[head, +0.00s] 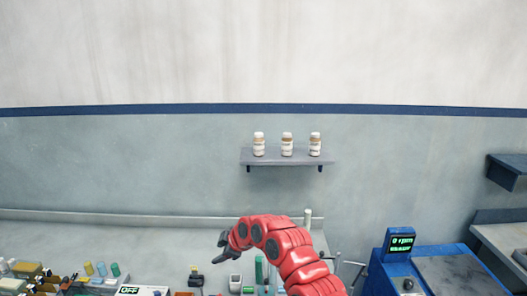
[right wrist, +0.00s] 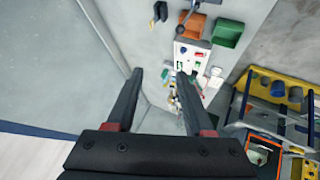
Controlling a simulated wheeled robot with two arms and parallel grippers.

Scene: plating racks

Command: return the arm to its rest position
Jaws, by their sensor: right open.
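My right arm is red and rises from the bottom middle of the head view, bent over to the left. My right gripper (head: 222,243) is at its left end, above the workbench (head: 150,241), and looks small and dark there. In the right wrist view the two black fingers of the right gripper (right wrist: 160,78) are spread apart, with nothing between them. My left gripper is not in view.
A wall shelf (head: 288,162) holds three white bottles. A blue machine (head: 425,272) with a green-lit display stands at the right. Small items crowd the bench's front left. The right wrist view shows a green bin (right wrist: 228,33) and a yellow rack (right wrist: 262,116).

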